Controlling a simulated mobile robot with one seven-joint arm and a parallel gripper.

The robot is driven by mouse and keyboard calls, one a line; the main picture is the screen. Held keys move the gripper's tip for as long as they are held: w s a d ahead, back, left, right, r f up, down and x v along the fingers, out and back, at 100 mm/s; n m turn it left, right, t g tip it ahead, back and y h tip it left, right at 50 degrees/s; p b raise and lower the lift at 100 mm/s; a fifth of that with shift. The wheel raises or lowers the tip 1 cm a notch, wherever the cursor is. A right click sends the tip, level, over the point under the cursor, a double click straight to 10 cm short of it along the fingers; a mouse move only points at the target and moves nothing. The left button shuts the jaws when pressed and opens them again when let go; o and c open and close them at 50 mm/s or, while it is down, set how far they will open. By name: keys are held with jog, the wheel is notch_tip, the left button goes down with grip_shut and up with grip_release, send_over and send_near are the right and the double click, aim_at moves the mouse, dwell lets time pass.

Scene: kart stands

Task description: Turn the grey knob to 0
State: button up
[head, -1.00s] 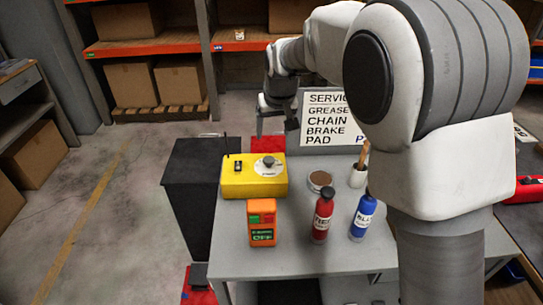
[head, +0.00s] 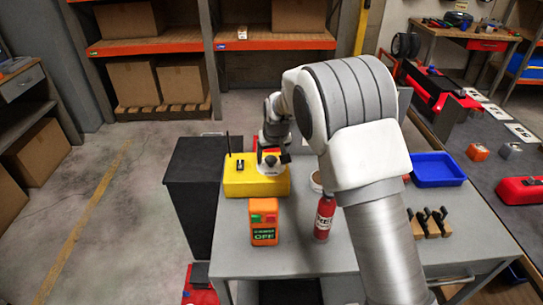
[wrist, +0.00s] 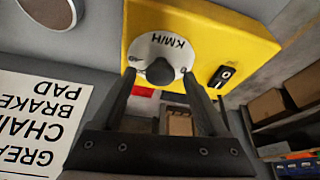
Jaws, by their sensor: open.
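The yellow box (head: 240,184) stands at the back left of the grey table. Its white dial, marked KM/H (wrist: 167,43), carries the grey knob (wrist: 160,71), seen close up in the wrist view. My gripper (wrist: 159,76) is open, with one finger on each side of the knob; I cannot tell whether either finger touches it. In the head view my gripper (head: 271,156) is low over the dial and partly covers the knob. The knob's pointer and the dial's numbers cannot be read. A black switch (wrist: 222,76) sits beside the dial.
A black cabinet (head: 193,195) stands left of the table. A blue tray (head: 438,168) lies at the right. My arm hides part of the table.

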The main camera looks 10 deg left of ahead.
jog(key=shift+c, duration=0.3)
grip_shut()
jog(key=n, duration=0.1)
jog(key=n+y+b, duration=0.1)
jog(key=shift+w+d+n+b, duration=0.2)
jog(key=shift+n+b, duration=0.1)
jog(key=shift+n, duration=0.1)
jog(key=n+g+y, duration=0.1)
jog(key=n, duration=0.3)
jog(key=shift+d+g, duration=0.1)
jog(key=shift+g, duration=0.3)
jog(key=n+g, duration=0.1)
jog(key=n, duration=0.4)
jog(key=shift+w+r+g+y+p, duration=0.1)
jog(key=shift+w+g+y+p, duration=0.1)
jog(key=shift+g+y+p, duration=0.2)
jog(key=shift+w+n+g+p, duration=0.1)
jog(key=shift+n+g+p, duration=0.6)
jog(key=shift+n, duration=1.2)
